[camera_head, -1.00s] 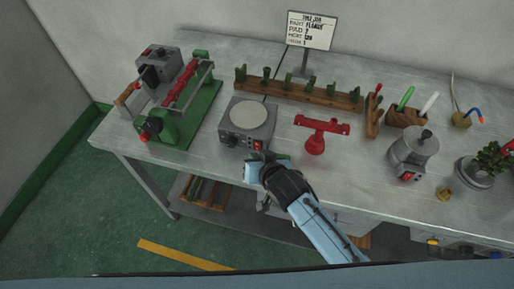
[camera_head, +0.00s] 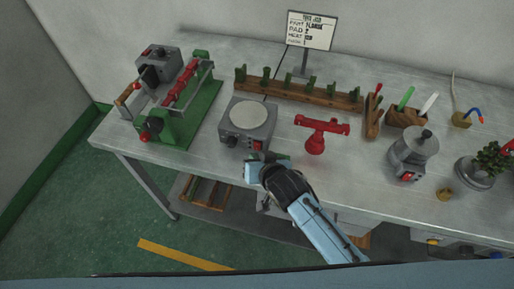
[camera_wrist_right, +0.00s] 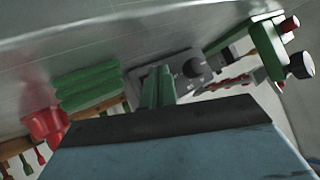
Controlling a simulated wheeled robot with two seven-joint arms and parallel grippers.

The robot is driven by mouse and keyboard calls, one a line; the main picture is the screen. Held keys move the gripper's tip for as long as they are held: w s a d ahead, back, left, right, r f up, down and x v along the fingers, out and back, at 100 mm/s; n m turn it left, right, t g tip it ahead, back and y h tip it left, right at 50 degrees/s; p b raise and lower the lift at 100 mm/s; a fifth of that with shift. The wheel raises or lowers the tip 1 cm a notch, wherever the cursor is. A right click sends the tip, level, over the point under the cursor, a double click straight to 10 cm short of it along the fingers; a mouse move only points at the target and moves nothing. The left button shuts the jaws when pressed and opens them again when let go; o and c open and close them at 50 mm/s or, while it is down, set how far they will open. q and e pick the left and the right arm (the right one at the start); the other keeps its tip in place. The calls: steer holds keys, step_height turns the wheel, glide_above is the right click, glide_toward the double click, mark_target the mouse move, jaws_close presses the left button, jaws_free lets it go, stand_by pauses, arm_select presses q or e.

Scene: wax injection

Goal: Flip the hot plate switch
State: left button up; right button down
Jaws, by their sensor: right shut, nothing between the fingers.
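The hot plate (camera_head: 240,122), a grey box with a pale round top, stands near the table's front edge. Its front carries a dark knob (camera_head: 231,141) and a small red switch (camera_head: 257,145). My right gripper (camera_head: 264,159) is shut and empty, just in front of the switch side of the hot plate. Its tip partly hides the switch's lower part, and I cannot tell whether they touch. In the right wrist view the hot plate (camera_wrist_right: 191,68) shows its knob beyond the green fingers (camera_wrist_right: 158,86); the switch is not clear there. My left gripper is not in view.
A red stand (camera_head: 316,140) is right of the hot plate, and a green-based machine (camera_head: 190,125) is left. A wooden rack (camera_head: 300,92) with green pieces lies behind. A grey pot with a red switch (camera_head: 408,158) stands farther right.

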steer(key=shift+w+d, duration=0.15)
steer(key=shift+w, duration=0.25)
steer(key=shift+w+d+f, duration=0.1)
steer(key=shift+w, duration=0.2)
stand_by(0.7)
steer(key=shift+s, duration=0.1)
steer(key=shift+s+a+p, duration=0.25)
steer(key=shift+s+p, duration=0.4)
steer(key=shift+p, duration=0.05)
steer(key=shift+s+a+r+p, duration=0.2)
steer(key=shift+s+p, duration=0.2)
steer(key=shift+s, duration=0.15)
steer(key=shift+s+a+r+p, duration=0.1)
steer(key=shift+s+a+p, duration=0.15)
steer(key=shift+s, duration=0.35)
steer(key=shift+s+a+r+p, duration=0.15)
steer(key=shift+s+p, duration=0.15)
steer(key=shift+s, duration=0.3)
steer(key=shift+s+a+f+p, duration=0.1)
steer(key=shift+s+a+p, duration=0.15)
steer(key=shift+s, duration=0.35)
